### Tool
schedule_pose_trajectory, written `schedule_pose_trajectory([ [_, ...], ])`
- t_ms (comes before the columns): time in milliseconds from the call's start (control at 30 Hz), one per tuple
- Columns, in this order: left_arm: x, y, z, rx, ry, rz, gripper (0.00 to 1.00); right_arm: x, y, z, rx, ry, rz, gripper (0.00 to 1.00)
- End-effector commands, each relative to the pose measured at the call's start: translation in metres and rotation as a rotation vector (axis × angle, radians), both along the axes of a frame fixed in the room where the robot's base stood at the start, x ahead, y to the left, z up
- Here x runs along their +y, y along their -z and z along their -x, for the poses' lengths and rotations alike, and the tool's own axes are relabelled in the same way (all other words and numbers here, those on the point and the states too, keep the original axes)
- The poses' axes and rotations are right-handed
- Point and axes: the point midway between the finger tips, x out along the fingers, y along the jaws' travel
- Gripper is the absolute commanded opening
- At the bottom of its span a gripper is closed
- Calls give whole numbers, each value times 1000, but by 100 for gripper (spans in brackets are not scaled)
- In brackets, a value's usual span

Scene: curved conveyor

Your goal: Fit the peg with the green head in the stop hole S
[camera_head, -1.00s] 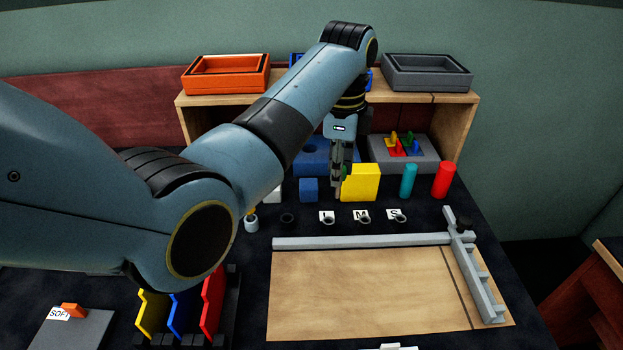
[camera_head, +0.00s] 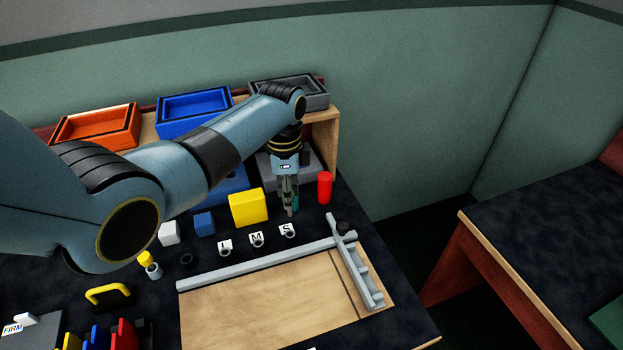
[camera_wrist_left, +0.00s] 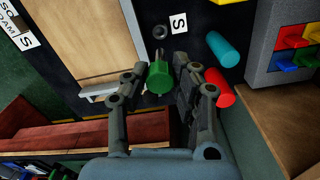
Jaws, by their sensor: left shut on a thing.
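My left gripper (camera_head: 289,208) hangs fingers down just behind the tile marked S (camera_head: 288,229). In the left wrist view its two fingers (camera_wrist_left: 160,70) are shut on the peg's green head (camera_wrist_left: 160,80). The stop hole S is a small dark ring (camera_wrist_left: 160,31) beside the S tile (camera_wrist_left: 179,23). It lies a little beyond the green head in that view, and the peg appears apart from it. My right gripper is not in view.
A teal cylinder (camera_wrist_left: 222,49) stands close beside the gripper, with a red cylinder (camera_head: 325,188) to its right. A yellow block (camera_head: 248,208) stands left. Grey rails (camera_head: 250,269) edge the wooden board (camera_head: 270,300) in front.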

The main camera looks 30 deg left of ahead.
Motion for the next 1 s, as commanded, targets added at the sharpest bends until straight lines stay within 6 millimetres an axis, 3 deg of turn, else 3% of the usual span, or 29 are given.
schedule_pose_trajectory([
  [300,1,-1,2,-1,0,0,0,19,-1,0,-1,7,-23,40],
  [600,1,-3,2,0,-3,0,0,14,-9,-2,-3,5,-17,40],
  [1000,1,39,2,0,-3,0,0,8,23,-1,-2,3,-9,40],
])
